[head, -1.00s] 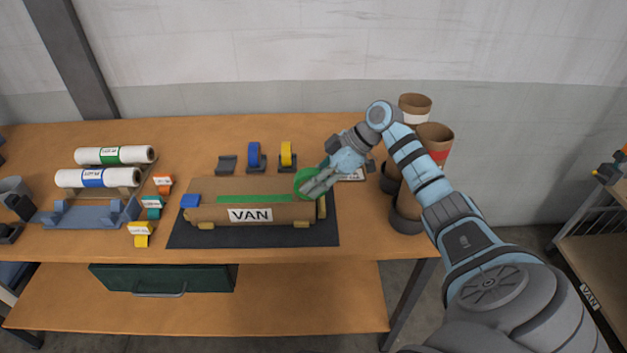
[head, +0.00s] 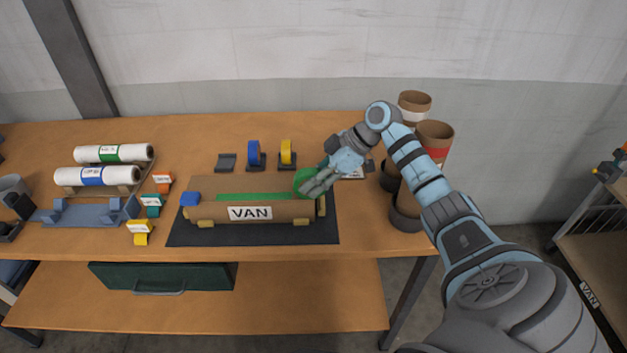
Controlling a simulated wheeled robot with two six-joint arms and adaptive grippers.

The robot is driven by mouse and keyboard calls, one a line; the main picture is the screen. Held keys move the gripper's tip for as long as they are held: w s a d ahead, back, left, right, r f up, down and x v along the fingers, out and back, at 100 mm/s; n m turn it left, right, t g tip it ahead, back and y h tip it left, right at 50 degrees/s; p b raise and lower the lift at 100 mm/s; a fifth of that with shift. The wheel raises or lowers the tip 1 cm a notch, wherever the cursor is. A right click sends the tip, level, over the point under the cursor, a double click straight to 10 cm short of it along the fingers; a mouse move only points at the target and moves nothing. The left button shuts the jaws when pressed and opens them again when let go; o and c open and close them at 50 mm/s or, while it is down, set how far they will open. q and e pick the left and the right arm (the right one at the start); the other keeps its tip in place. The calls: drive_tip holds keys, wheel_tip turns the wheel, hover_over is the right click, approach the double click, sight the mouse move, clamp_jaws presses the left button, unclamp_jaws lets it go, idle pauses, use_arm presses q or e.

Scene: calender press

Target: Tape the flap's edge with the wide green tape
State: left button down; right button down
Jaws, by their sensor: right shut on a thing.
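A brown paper-wrapped bundle labelled VAN (head: 290,214) lies on a dark mat (head: 190,236) on the workbench. A green tape strip (head: 250,197) runs along the top of the bundle, over most of its length. The wide green tape roll (head: 304,180) stands at the right end of that strip. My right gripper (head: 312,186) is shut on the roll, and its fingers hide part of it. Whether the roll touches the paper is hard to tell. My left gripper is not in view.
Blue (head: 254,153) and yellow (head: 287,152) tape rolls stand on holders behind the mat, beside an empty holder (head: 225,162). White rolls (head: 97,177) lie at left. Cardboard tubes (head: 433,137) stand at right.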

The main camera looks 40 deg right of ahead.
sight(295, 181)
drive_tip(key=shift+w+a+p, duration=0.3)
drive_tip(key=shift+w+a, duration=0.05)
drive_tip(key=shift+a, duration=0.1)
drive_tip(key=shift+w+a, duration=0.2)
drive_tip(key=shift+a, duration=0.15)
drive_tip(key=shift+w+a, duration=0.15)
drive_tip(key=shift+w, duration=0.05)
drive_tip(key=shift+p, duration=0.3)
drive_tip(key=shift+w+a, duration=0.3)
drive_tip(key=shift+a, duration=0.2)
drive_tip(key=shift+w+a+p, duration=0.25)
drive_tip(key=shift+a+p, duration=0.05)
drive_tip(key=shift+p, duration=0.1)
drive_tip(key=shift+w+a, duration=0.15)
